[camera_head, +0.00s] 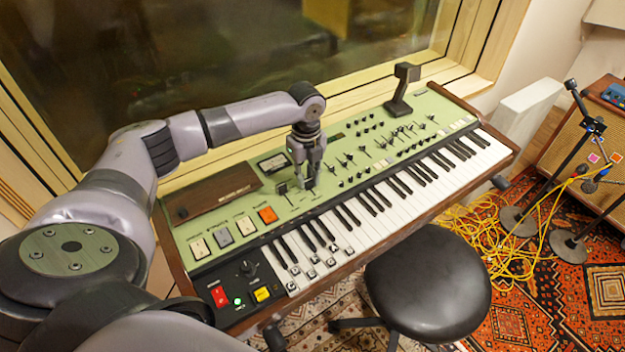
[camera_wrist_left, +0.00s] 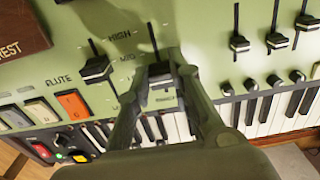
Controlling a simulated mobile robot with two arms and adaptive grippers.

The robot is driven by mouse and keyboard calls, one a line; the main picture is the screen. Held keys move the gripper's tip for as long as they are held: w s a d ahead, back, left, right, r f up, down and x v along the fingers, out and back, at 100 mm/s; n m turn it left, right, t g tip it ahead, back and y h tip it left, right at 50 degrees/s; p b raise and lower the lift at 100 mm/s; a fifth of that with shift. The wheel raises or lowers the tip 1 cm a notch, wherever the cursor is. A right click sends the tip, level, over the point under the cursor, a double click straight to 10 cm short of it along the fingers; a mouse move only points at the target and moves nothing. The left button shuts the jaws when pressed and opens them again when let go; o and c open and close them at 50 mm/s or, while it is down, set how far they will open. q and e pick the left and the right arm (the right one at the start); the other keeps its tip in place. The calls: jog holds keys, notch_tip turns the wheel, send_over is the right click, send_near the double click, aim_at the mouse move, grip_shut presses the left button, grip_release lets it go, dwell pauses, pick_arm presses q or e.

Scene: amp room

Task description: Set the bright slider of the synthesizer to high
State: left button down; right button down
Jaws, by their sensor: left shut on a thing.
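The synthesizer (camera_head: 330,165) is a green panel with wooden ends and a keyboard, below a window. My left gripper (camera_head: 307,182) reaches down to the panel's left-middle part. In the left wrist view its fingers (camera_wrist_left: 160,90) are shut on a dark slider cap (camera_wrist_left: 160,72). The slot (camera_wrist_left: 152,38) runs up from this cap, which sits in its lower part. Labels HIGH and MID stand left of the slot; the lower label is partly hidden. The label below the cap is too blurred to confirm as bright. My right gripper is not in view.
Another slider (camera_wrist_left: 97,68) stands left of the held one, and several more (camera_wrist_left: 277,40) stand to the right. Coloured switches (camera_head: 267,214) lie left of the gripper. A black stool (camera_head: 428,280) stands in front. A dark pedestal-like object (camera_head: 402,88) stands on the far right panel.

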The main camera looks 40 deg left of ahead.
pick_arm(q)
jog(key=a, duration=0.1)
jog(key=w+a, duration=0.1)
jog(key=a, duration=0.1)
jog(key=w+a, duration=0.1)
jog(key=shift+a, duration=0.25)
jog(key=shift+a+r, duration=0.1)
jog(key=shift+a, duration=0.05)
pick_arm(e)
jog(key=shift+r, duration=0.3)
pick_arm(q)
jog(key=c, duration=1.4)
grip_release()
jog(key=shift+a, duration=0.1)
jog(key=shift+c, duration=0.2)
notch_tip(320, 180, up, 12)
